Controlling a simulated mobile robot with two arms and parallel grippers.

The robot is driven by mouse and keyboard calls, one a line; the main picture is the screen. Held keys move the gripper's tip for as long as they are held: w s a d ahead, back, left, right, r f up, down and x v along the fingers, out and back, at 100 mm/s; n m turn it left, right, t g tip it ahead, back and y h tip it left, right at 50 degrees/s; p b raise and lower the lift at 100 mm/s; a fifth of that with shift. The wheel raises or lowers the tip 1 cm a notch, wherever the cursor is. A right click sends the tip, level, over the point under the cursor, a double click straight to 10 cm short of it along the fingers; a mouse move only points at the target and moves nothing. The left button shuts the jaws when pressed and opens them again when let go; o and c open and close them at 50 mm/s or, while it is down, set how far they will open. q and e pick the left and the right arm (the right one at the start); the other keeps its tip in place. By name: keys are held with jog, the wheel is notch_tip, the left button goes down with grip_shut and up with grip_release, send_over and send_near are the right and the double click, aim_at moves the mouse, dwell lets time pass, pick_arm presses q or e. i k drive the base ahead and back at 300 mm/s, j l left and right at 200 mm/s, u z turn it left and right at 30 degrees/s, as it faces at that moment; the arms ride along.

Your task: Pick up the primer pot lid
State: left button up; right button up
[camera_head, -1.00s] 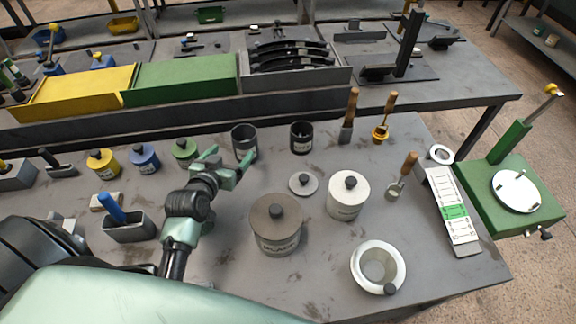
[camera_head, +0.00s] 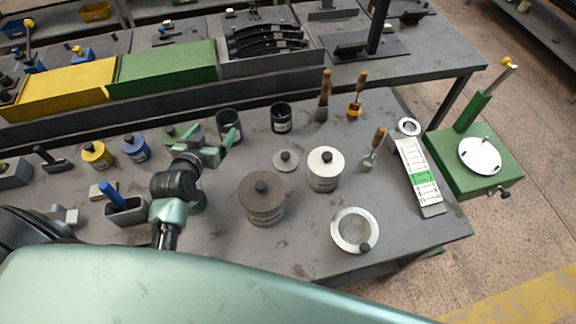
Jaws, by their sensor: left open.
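A loose flat grey lid with a dark knob (camera_head: 285,161) lies on the table between the grey-brown pot and the white pot. The grey-brown pot (camera_head: 262,208) wears a lid with a dark knob, and so does the white pot (camera_head: 325,178). I cannot read their labels, so I cannot tell which lid is the primer pot's. My left gripper (camera_head: 210,142) is open and empty, left of the loose lid and just in front of an open dark pot (camera_head: 229,122). My right gripper is not in view.
A second open dark pot (camera_head: 281,118) stands behind the loose lid. A white-rimmed round vessel (camera_head: 354,247) stands front right. Small lidded pots, one yellow (camera_head: 97,158) and one blue (camera_head: 135,152), stand at left. A brush (camera_head: 323,105) and a wooden-handled ladle (camera_head: 370,160) are nearby.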

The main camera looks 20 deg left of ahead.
aim_at(286, 160)
jog(key=k+l, duration=1.1)
jog(key=l, duration=0.1)
